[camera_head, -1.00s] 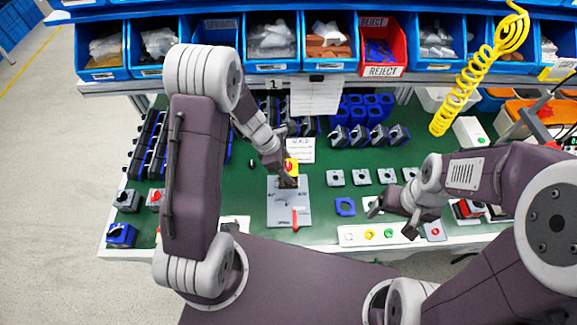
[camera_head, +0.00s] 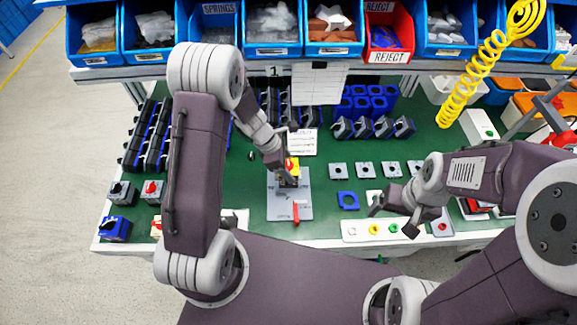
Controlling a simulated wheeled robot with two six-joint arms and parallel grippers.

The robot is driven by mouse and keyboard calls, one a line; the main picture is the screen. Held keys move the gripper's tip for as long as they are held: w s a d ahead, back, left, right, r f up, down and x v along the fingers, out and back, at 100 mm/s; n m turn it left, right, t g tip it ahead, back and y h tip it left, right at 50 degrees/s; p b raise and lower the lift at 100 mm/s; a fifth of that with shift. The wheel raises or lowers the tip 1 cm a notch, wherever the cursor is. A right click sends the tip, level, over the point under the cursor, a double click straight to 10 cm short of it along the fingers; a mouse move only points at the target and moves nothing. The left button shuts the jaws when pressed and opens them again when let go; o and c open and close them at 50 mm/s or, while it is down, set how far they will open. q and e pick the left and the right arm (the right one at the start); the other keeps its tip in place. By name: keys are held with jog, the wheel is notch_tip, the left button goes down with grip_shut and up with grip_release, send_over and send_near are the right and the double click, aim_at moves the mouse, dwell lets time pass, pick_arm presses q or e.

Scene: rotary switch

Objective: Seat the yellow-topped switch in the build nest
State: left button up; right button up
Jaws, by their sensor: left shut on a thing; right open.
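The yellow-topped switch (camera_head: 293,165) has a red knob and is at the upper part of a grey metal plate on the green bench, taken here as the build nest (camera_head: 287,205). My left gripper (camera_head: 286,168) is shut on the switch from above. Its fingers hide part of the switch, and I cannot tell whether the switch is fully down in the nest. A red lever (camera_head: 296,212) stands at the plate's lower part. My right gripper (camera_head: 393,218) is open and empty above the bench's front right, apart from the nest.
A blue square frame (camera_head: 348,201) and several grey square plates (camera_head: 364,169) lie right of the nest. A white strip with coloured buttons (camera_head: 384,230) lies along the front edge. Dark and blue switch bodies (camera_head: 372,129) stand behind. Blue bins (camera_head: 271,28) line the back.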

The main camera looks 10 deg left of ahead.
pick_arm(q)
jog(key=shift+f, duration=0.1)
jog(key=shift+f+b, duration=1.1)
jog(key=o, duration=1.7)
jog(key=shift+o, duration=0.2)
jog(key=p+v, duration=0.2)
jog(key=v, duration=0.6)
jog(key=shift+r, duration=0.15)
jog(key=shift+a+r, duration=0.15)
jog(key=shift+r, duration=0.2)
